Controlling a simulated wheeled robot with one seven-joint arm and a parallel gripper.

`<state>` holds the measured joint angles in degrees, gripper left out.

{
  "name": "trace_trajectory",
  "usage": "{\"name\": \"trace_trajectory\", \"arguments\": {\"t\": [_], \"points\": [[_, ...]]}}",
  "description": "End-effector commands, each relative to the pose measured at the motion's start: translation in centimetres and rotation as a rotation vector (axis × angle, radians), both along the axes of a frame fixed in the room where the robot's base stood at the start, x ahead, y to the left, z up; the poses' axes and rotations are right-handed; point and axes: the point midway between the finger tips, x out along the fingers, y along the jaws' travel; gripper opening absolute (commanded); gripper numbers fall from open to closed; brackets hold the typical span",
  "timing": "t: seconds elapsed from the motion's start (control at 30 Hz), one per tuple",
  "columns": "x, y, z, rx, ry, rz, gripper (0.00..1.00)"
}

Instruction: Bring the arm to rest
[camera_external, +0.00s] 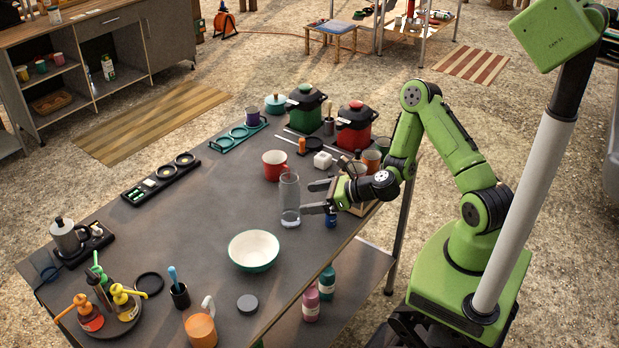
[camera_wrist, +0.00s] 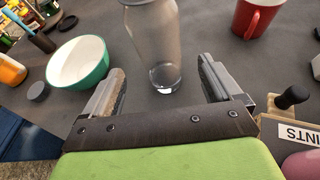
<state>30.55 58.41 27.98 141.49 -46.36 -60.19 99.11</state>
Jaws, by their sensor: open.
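My gripper (camera_external: 318,198) is open over the table (camera_external: 193,232), near its right edge. It also shows in the wrist view (camera_wrist: 160,88), with its two fingers apart and nothing between their tips. A clear glass bottle or vase (camera_external: 289,196) stands upright just beyond the fingertips. It shows in the wrist view (camera_wrist: 155,40), ahead of the gap between the fingers. My green arm reaches in from the right, bent at the elbow.
A white bowl with a green outside (camera_external: 254,249) stands below the glass. A red mug (camera_external: 275,164) stands above it. Red (camera_external: 356,127) and green (camera_external: 305,108) pots stand at the far end. The middle left of the table is mostly clear.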

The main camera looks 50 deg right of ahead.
Motion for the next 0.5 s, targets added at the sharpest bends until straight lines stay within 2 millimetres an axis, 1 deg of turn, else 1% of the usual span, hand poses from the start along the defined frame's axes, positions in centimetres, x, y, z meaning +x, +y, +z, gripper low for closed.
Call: {"name": "trace_trajectory", "arguments": {"t": [0.23, 0.3, 0.37, 0.47, 0.5], "points": [[0.02, 0.02, -0.01, -0.001, 0.000, 0.000, 0.91], [0.01, 0.06, 0.02, -0.034, -0.013, 0.020, 0.91], [-0.08, 0.21, 0.15, -0.131, -0.050, 0.079, 0.91], [-0.45, 0.06, 0.49, -0.430, -0.151, 0.242, 0.91], [-0.67, -0.20, 0.66, -0.566, -0.191, 0.310, 0.91]]}}
